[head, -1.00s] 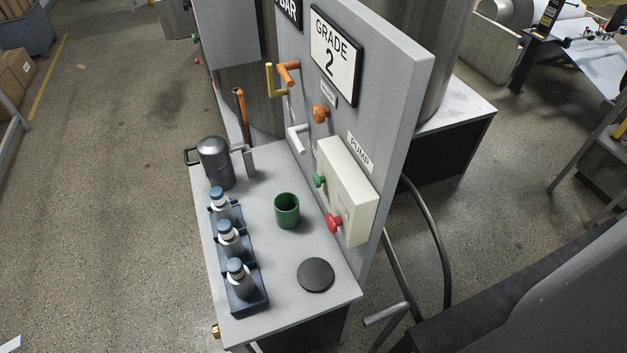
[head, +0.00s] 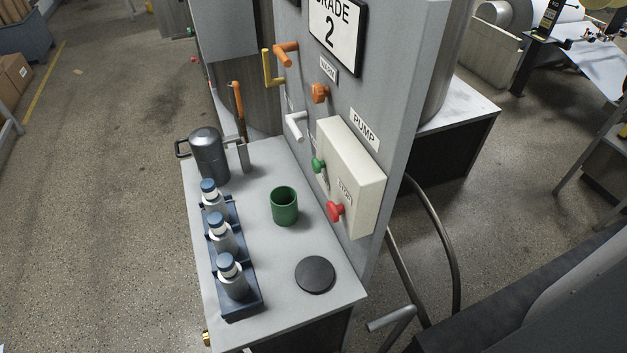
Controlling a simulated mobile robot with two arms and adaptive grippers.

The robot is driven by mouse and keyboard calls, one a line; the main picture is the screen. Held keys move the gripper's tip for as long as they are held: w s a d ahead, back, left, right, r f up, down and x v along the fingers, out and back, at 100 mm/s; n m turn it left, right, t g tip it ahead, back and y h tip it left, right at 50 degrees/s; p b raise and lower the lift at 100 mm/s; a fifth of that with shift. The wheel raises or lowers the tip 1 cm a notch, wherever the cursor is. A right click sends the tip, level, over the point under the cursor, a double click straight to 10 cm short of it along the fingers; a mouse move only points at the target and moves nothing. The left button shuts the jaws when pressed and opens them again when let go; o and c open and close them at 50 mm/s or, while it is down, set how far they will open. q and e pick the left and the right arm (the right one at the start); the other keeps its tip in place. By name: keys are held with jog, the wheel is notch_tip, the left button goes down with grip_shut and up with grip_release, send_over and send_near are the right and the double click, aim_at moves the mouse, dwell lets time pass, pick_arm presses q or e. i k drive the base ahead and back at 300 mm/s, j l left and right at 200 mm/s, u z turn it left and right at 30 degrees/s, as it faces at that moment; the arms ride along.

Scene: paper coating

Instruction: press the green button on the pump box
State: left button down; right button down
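The pump box (head: 355,178) is a cream box on the grey upright panel, below a PUMP label (head: 364,130). The green button (head: 318,166) sticks out from its left face, near the upper end. A red stop button (head: 336,211) sticks out lower on the same face. Nothing touches either button. Neither of my grippers shows in the head view.
The grey bench top below the panel holds a green cup (head: 284,206), a black disc (head: 315,274), a dark lidded can (head: 208,156) and a blue rack (head: 243,308) of bottles. Orange handles (head: 287,54) and a white handle (head: 296,125) jut from the panel.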

aim_at(316, 165)
jog(key=k+j, duration=0.1)
jog(key=j, duration=0.65)
jog(key=k+j, duration=0.1)
jog(key=j, duration=0.65)
jog(key=k+j, duration=0.1)
jog(key=j, duration=0.65)
